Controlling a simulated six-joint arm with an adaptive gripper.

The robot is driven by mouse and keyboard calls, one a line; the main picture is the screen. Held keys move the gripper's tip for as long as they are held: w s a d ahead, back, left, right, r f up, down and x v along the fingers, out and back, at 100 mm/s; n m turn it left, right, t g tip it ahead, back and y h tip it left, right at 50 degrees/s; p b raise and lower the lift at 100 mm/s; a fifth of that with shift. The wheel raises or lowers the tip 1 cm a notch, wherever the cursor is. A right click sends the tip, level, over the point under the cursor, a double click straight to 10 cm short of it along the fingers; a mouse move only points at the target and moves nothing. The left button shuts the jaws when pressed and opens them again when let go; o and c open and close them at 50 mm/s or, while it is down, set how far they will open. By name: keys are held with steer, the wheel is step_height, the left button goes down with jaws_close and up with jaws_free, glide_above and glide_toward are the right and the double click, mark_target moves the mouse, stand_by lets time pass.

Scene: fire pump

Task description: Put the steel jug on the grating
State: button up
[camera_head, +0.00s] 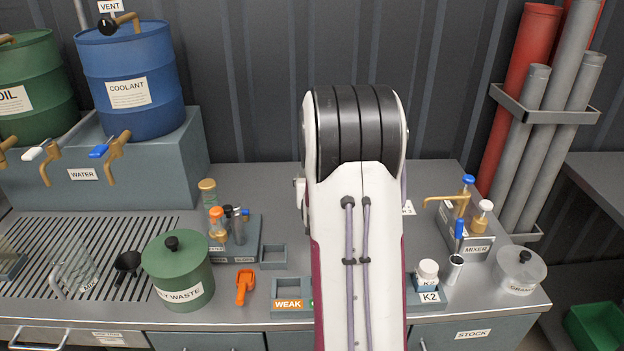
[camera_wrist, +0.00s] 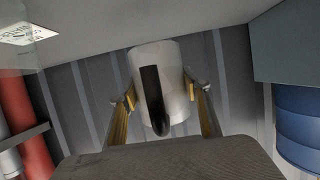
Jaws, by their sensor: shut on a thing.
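The steel jug (camera_wrist: 172,65), pale with a dark handle, shows in the wrist view. My gripper (camera_wrist: 160,92) is shut on it, with one finger on each side of its body. In the head view my own arm hides the gripper and the jug, so the jug's height above the worktop cannot be told there. The grating (camera_head: 110,226) is the slotted dark panel at the left of the worktop.
The grating's back middle is clear. A blue drum (camera_head: 135,65) stands on a raised block behind. An orange scoop (camera_head: 244,286) lies nearby.

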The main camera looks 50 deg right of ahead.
stand_by(0.3)
steer(key=shift+s+a+f, duration=0.1)
steer(key=shift+a+f, duration=0.05)
steer(key=shift+f, duration=0.2)
steer(key=shift+s+a+f, duration=0.7)
steer(key=shift+a+f, duration=0.15)
steer(key=shift+f, duration=0.05)
steer(key=s+a+r, duration=0.5)
steer(key=r, duration=0.3)
steer(key=s+a+r, duration=0.6)
steer(key=r, duration=0.2)
steer(key=shift+s+n, duration=0.2)
steer(key=shift+n, duration=0.1)
steer(key=shift+a, duration=0.15)
